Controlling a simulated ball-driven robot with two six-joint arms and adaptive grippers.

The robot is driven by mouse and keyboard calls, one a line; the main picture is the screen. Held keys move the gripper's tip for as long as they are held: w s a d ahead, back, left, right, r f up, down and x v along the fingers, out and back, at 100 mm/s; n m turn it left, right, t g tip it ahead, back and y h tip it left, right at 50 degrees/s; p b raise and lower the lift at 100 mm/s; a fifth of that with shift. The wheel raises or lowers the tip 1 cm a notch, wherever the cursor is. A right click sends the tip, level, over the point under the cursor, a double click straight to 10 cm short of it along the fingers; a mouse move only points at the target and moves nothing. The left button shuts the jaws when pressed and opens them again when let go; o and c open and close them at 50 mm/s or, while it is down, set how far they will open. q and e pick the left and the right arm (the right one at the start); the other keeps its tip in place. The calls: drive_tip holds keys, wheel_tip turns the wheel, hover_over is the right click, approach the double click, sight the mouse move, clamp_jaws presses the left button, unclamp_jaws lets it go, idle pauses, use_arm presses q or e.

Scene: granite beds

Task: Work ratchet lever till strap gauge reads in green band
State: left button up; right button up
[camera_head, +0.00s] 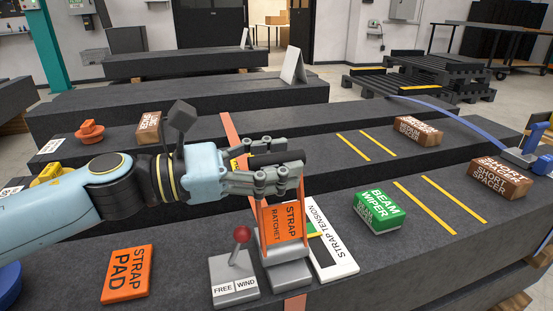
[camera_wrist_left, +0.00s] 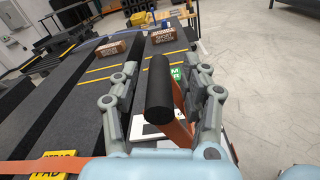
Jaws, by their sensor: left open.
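The strap ratchet (camera_head: 282,222) is an orange labelled frame on a grey base, with a black lever grip (camera_head: 277,158) on top. My left gripper (camera_head: 298,170) is open at this grip. In the left wrist view the black grip (camera_wrist_left: 159,85) lies between the two spread fingers of the gripper (camera_wrist_left: 168,72), with gaps on both sides. The white strap tension gauge (camera_head: 337,262) lies behind and right of the ratchet. A small green part shows at its edge, but its reading is hidden. A red-knobbed selector (camera_head: 241,235) leans slightly right above FREE and WIND labels.
An orange strap pad (camera_head: 127,274) lies front left. A green beam wiper (camera_head: 380,211), short spacer (camera_head: 500,179) and medium spacer (camera_head: 418,131) sit on the beds to the right. Yellow lines (camera_head: 440,204) mark clear granite between them. A blue band (camera_head: 440,108) arches at right.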

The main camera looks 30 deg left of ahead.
use_arm(q)
drive_tip(key=shift+r, duration=0.3)
wheel_tip(320, 180, up, 9)
drive_tip(key=shift+r, duration=0.2)
idle(0.5)
